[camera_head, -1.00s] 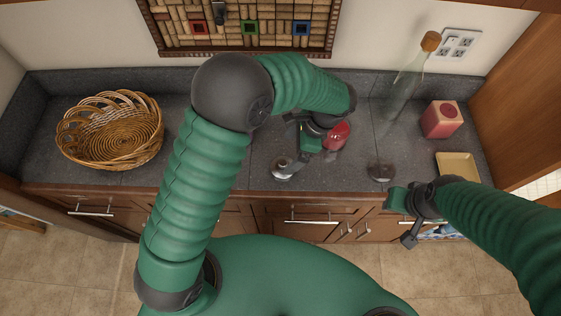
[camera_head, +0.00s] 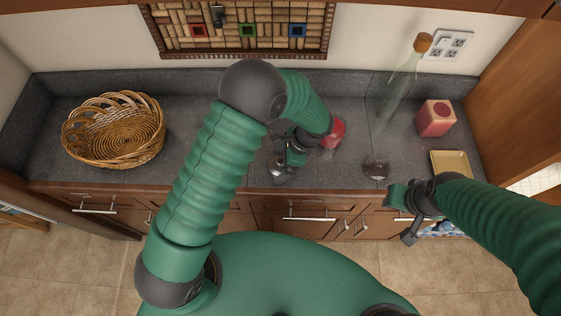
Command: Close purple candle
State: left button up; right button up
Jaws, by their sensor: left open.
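A round red candle (camera_head: 334,132) stands on the grey counter, partly hidden behind my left gripper; I see no clearly purple candle. A small shiny lid-like piece (camera_head: 277,172) lies on the counter in front and to the left of it, largely covered by my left gripper. My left gripper (camera_head: 284,164) is open and points down at this piece; whether it touches it I cannot tell. A second round glassy piece (camera_head: 376,168) lies near the counter's front edge. My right gripper (camera_head: 404,222) hangs in front of the counter, away from these; its jaw state is unclear.
A wicker basket (camera_head: 113,132) stands at the left. A tall clear bottle with a cork (camera_head: 402,82), a pink-red box-like block (camera_head: 436,118) and a yellow tray (camera_head: 451,163) stand at the right. The counter between basket and my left arm is clear.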

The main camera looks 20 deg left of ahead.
pick_arm(q)
jog(key=shift+d, duration=0.25)
pick_arm(e)
jog(key=shift+d+f, duration=0.1)
jog(key=shift+d, duration=0.25)
pick_arm(q)
jog(key=shift+a, duration=0.35)
jog(key=c, duration=1.3)
jog(key=shift+d, duration=0.15)
jog(key=shift+c, duration=0.3)
pick_arm(e)
jog(key=shift+a, duration=0.25)
pick_arm(q)
jog(key=shift+r, duration=0.15)
